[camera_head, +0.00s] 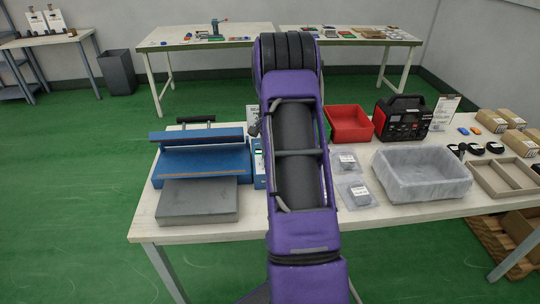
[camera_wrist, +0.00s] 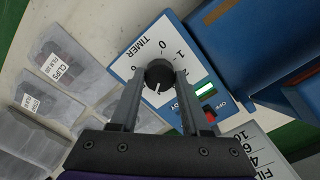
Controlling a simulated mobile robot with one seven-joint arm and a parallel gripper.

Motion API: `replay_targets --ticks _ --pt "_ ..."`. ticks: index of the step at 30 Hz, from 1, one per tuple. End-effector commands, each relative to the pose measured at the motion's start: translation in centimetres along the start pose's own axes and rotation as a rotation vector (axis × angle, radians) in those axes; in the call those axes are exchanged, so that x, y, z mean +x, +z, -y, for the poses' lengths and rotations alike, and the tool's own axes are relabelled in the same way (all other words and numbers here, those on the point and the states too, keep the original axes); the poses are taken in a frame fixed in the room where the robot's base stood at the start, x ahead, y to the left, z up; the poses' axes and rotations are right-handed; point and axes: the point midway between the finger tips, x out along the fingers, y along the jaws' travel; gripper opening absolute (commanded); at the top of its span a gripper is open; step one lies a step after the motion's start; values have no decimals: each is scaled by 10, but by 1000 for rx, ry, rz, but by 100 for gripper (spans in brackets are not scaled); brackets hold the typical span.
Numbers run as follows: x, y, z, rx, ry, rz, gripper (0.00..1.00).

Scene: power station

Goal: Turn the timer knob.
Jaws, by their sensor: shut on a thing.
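The timer knob (camera_wrist: 158,74) is a round black knob with a white pointer line. It sits on a white panel marked TIMER (camera_wrist: 150,48) on the blue machine (camera_wrist: 214,27), in the wrist view. My gripper (camera_wrist: 157,80) is shut on the knob, with one finger on each side of it. In the head view my purple arm hides the gripper and the knob. The blue sealing machine (camera_head: 200,160) shows there to the left of my arm, with a sliver of its panel side (camera_head: 259,165) beside the arm.
A red switch (camera_wrist: 209,114) sits close to the right finger. Clear bags (camera_wrist: 60,65) lie at left in the wrist view. On the table are a red bin (camera_head: 350,124), a black and red power unit (camera_head: 402,118), a grey tub (camera_head: 422,174) and a divided tray (camera_head: 505,178).

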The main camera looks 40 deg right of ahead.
Motion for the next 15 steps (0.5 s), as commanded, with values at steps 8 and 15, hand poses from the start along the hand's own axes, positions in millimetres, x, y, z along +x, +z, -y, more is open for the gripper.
replay_targets --ticks 8,15 --pt "-1 -1 0 -262 -2 -2 0" --pt "-1 -1 0 -490 -2 -2 0"
